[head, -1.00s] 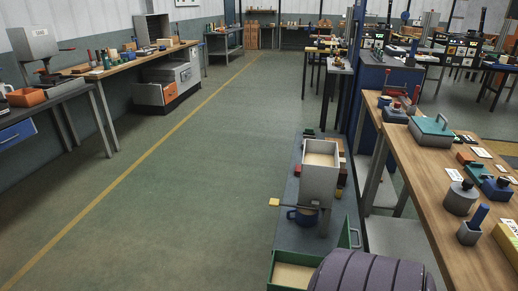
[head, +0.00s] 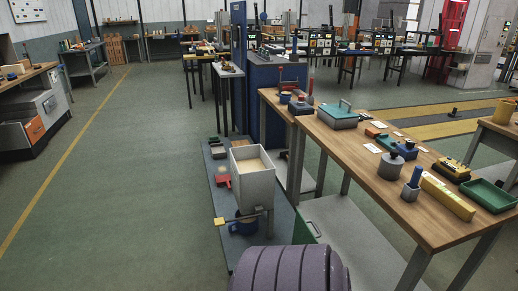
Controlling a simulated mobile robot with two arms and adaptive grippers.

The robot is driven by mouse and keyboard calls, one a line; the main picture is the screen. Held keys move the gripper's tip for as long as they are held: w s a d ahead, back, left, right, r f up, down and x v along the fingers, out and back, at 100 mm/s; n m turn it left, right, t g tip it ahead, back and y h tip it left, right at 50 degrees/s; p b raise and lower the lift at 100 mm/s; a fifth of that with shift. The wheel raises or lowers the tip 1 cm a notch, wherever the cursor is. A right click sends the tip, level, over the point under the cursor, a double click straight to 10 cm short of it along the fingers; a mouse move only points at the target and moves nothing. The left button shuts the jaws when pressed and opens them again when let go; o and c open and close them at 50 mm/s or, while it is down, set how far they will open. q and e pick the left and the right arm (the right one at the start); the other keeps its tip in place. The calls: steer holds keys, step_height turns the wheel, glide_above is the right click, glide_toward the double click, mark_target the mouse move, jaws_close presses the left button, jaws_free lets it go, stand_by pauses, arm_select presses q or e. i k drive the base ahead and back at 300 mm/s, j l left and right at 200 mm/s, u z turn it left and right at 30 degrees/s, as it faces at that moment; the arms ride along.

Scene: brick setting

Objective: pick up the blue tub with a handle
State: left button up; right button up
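A blue tub (head: 241,227) that looks like a mug stands on a low dark platform (head: 284,215), under a grey hopper (head: 253,187) with pale contents. The hopper and its bar partly hide the tub, and I cannot make out its handle clearly. A teal lidded box with a handle (head: 338,119) stands on the wooden bench at right. A small blue container (head: 285,98) sits at that bench's far left end. A small blue block-like item (head: 386,143) lies further along the bench. Neither gripper is in view.
The wooden bench (head: 440,229) runs along the right, with a grey lower shelf (head: 345,225). A yellow box (head: 447,198) and a green tray (head: 487,196) lie on it. A purple ribbed form hides the platform's near end. Open floor (head: 130,190) lies to the left.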

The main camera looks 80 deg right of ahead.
mark_target(249, 227)
steer(key=i+z, duration=0.15)
steer(key=z, duration=0.25)
steer(key=i+z, duration=0.15)
steer(key=z, duration=0.25)
steer(key=i+j+z, duration=0.1)
steer(key=z, duration=0.3)
steer(key=i+j+z, duration=0.1)
steer(key=z, duration=0.35)
